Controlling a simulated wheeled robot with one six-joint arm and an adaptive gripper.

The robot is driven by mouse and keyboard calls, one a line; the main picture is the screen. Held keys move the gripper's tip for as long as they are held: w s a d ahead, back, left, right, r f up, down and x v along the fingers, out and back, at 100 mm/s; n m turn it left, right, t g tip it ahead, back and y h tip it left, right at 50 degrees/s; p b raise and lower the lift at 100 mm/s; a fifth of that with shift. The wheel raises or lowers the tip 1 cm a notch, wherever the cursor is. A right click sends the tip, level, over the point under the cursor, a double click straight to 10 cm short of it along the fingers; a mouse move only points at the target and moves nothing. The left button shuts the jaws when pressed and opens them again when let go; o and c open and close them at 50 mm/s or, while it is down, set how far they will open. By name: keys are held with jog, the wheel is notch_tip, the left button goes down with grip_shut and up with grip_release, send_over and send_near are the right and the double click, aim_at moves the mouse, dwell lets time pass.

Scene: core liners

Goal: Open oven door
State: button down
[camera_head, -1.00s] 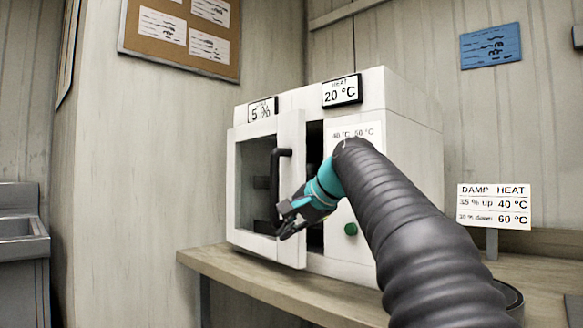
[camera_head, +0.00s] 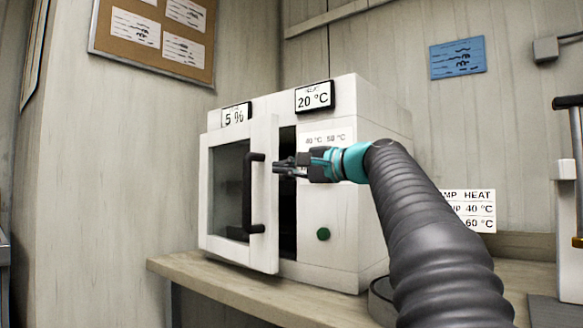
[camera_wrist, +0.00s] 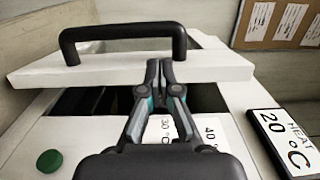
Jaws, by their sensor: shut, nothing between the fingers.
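The white oven (camera_head: 345,215) stands on a wooden counter. Its glass-fronted door (camera_head: 266,195) is ajar, with a dark gap (camera_head: 287,215) between the door's right edge and the body. A black bar handle (camera_head: 255,195) is on the door's front; it also shows in the wrist view (camera_wrist: 122,35). My gripper (camera_head: 277,168) is shut and empty, its fingertips at the door's free edge by the gap. In the wrist view the closed fingertips (camera_wrist: 159,66) overlap the door's edge (camera_wrist: 215,66); I cannot tell whether they touch it.
A green button (camera_head: 323,234) is on the oven's front panel. Displays read 5 % (camera_head: 236,116) and 20 °C (camera_head: 314,97). A sign (camera_head: 478,210) stands behind my arm. The counter (camera_head: 200,275) is clear in front of the oven. Black-handled equipment (camera_head: 572,180) stands at right.

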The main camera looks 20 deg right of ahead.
aim_at(260, 185)
jog(key=shift+x, duration=2.9)
jog(key=shift+a, duration=0.1)
